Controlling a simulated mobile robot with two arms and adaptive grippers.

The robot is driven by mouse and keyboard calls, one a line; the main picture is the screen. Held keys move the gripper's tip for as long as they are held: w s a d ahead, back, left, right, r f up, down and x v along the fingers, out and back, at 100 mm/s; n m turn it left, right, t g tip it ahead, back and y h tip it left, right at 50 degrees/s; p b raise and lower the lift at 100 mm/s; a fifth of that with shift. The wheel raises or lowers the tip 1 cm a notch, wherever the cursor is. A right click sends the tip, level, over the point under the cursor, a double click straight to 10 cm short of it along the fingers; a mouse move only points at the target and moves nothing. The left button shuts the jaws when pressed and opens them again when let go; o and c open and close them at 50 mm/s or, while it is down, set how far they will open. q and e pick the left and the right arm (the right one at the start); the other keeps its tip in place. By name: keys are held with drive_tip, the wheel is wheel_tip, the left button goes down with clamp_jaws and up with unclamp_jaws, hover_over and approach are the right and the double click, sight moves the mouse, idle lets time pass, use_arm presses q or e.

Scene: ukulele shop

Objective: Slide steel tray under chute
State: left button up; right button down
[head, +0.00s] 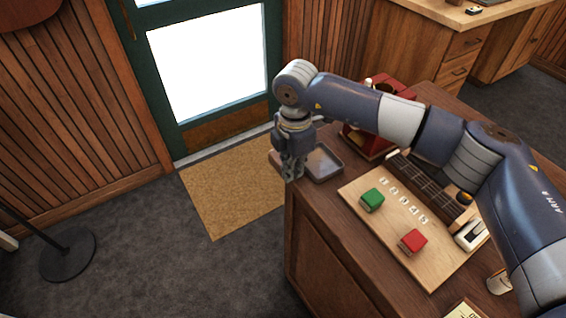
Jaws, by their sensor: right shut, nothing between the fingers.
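The steel tray (325,163) is a shallow grey tray on the wooden counter's far left corner. My right gripper (293,172) points down at the tray's left side and is shut with nothing held. It covers part of the tray, and I cannot tell whether it touches it. A red machine (362,140) stands just right of the tray, partly hidden behind my right arm. I cannot make out the chute itself. My left gripper is not in view.
A tan doormat (228,190) lies on the floor left of the counter.

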sight(317, 165)
drive_tip(key=shift+w+d, duration=0.2)
drive_tip(key=shift+d, duration=0.05)
drive_tip(key=shift+w+d+f, duration=0.1)
drive_tip(key=shift+w+d, duration=0.05)
drive_tip(key=shift+d, duration=0.05)
drive_tip(key=w+d+b, duration=0.2)
drive_tip(key=d, duration=0.1)
drive_tip(key=w+d+b, duration=0.1)
drive_tip(key=d, duration=0.1)
drive_tip(key=shift+w+f, duration=0.1)
drive_tip(key=shift+w+d, duration=0.1)
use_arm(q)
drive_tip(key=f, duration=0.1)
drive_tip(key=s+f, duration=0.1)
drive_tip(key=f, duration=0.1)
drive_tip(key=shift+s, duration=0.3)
use_arm(e)
drive_tip(key=shift+r, duration=0.2)
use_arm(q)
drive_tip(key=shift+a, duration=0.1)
